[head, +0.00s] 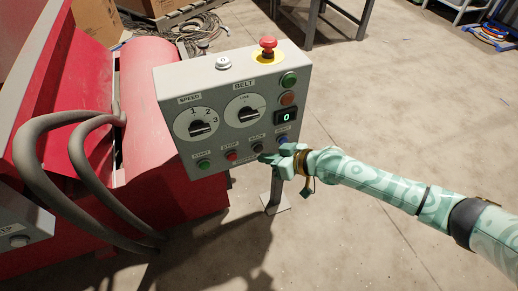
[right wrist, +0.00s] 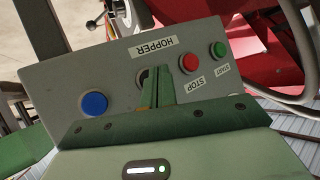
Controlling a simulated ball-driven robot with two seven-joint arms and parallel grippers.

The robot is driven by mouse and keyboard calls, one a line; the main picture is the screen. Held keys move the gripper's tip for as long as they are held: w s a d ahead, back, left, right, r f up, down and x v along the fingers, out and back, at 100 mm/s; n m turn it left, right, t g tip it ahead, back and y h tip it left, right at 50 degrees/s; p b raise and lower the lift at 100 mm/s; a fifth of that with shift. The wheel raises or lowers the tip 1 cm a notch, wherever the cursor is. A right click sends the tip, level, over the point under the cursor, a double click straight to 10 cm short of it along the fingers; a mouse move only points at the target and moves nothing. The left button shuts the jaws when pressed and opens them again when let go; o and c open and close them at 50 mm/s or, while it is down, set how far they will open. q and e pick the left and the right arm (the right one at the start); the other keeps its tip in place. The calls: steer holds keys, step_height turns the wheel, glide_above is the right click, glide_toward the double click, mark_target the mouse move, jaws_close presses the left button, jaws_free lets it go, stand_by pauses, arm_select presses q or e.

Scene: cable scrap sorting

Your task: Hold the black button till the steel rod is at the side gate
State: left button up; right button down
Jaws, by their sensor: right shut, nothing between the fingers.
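The black button (head: 257,147) sits in the bottom row of the grey control panel (head: 170,97), between the red stop button (head: 231,156) and a blue button (head: 283,140). My right gripper (head: 264,157) is shut and empty, its tips right at the black button. In the right wrist view the shut fingers (right wrist: 158,85) cover most of the black button (right wrist: 142,77); I cannot tell whether they press it. No steel rod or side gate can be made out. My left gripper is out of view.
The panel has a red emergency knob (head: 268,46), two dials, a green start button (head: 204,164) and a display (head: 286,116) reading 0. A red machine (head: 160,130) with thick grey hoses (head: 60,190) stands at the left.

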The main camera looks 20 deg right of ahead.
steer(key=shift+w, duration=0.1)
steer(key=shift+w, duration=0.3)
